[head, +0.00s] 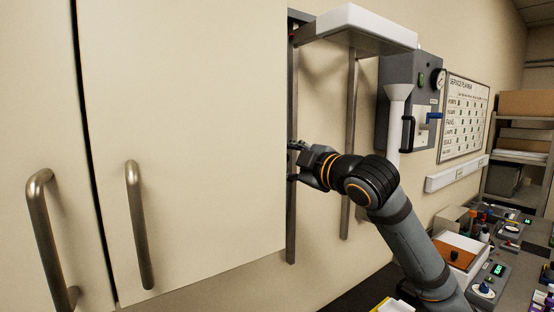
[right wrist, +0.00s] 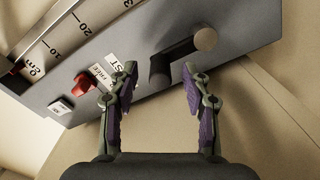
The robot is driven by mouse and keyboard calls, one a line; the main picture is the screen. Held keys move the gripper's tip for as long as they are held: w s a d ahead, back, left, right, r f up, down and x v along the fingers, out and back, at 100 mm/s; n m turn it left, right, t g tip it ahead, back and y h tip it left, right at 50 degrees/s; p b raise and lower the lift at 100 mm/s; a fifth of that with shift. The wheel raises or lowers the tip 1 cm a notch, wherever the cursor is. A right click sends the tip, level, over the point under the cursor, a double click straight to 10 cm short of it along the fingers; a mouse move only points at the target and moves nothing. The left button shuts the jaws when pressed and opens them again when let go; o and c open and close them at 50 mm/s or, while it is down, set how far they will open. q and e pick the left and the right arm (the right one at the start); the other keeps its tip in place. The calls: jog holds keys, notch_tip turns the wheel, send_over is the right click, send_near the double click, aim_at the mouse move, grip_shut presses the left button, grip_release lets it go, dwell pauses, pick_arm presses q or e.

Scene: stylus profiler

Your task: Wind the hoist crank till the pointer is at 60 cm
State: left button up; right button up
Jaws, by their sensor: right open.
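The hoist panel (right wrist: 140,85) is a grey plate, tilted in the right wrist view. A white scale (right wrist: 70,35) with marks 10 and 20 crosses its upper left. The crank (right wrist: 172,62) has a dark arm and a round tan knob (right wrist: 205,38). My right gripper (right wrist: 159,72) is open and empty, its fingertips spread in front of the crank arm. In the head view my right gripper (head: 298,163) is beside a cabinet door edge; the hoist is hidden there.
A red lever (right wrist: 85,83) with a small label sits on the panel by my right gripper's left finger. In the head view, a cream cabinet door (head: 200,120) with bar handles fills the left. A cluttered bench (head: 515,265) lies at lower right.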

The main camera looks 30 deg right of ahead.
jog(key=s+b, duration=0.7)
jog(key=s, duration=0.1)
jog(key=shift+d, duration=0.3)
jog(key=shift+r, duration=0.1)
notch_tip(320, 180, up, 10)
dwell(0.5)
